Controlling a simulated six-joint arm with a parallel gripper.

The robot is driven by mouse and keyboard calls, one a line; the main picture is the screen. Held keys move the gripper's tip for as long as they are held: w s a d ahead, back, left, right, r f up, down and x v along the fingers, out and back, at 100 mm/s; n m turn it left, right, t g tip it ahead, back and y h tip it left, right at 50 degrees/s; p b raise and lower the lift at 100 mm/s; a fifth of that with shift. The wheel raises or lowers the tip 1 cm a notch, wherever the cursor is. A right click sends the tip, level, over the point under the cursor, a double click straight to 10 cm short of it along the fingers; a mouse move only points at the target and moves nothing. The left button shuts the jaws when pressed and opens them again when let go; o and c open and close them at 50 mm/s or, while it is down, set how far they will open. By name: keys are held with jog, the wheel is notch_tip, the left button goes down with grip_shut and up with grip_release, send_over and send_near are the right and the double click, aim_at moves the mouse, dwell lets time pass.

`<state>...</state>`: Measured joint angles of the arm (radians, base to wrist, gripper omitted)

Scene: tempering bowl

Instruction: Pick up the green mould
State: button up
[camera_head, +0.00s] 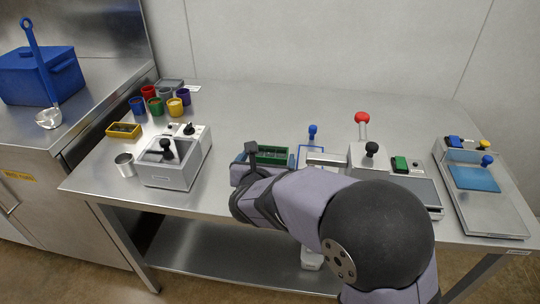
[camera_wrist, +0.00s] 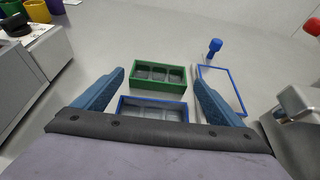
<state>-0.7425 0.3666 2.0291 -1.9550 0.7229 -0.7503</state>
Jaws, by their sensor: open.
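The green mould (camera_wrist: 158,69) is a rectangular tray with several compartments, lying on the steel table between and beyond my gripper's fingers in the wrist view. It also shows in the head view (camera_head: 271,151), partly hidden behind my arm. My gripper (camera_wrist: 160,88) is open and empty, with one blue finger on each side. A blue-rimmed mould (camera_wrist: 152,100) lies closer to my gripper than the green one. Its near part is hidden by my gripper's body.
A blue-framed flat panel (camera_wrist: 221,84) and a blue-knobbed tool (camera_wrist: 214,47) are right of the moulds. A grey machine (camera_head: 178,164) stands left, a red-knobbed machine (camera_head: 362,117) right. A yellow mould (camera_head: 124,130) and several coloured cups (camera_head: 174,107) are back left.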

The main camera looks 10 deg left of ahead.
aim_at(270, 150)
jog(key=shift+x, duration=2.7)
jog(key=shift+r, duration=0.1)
jog(key=c, duration=0.8)
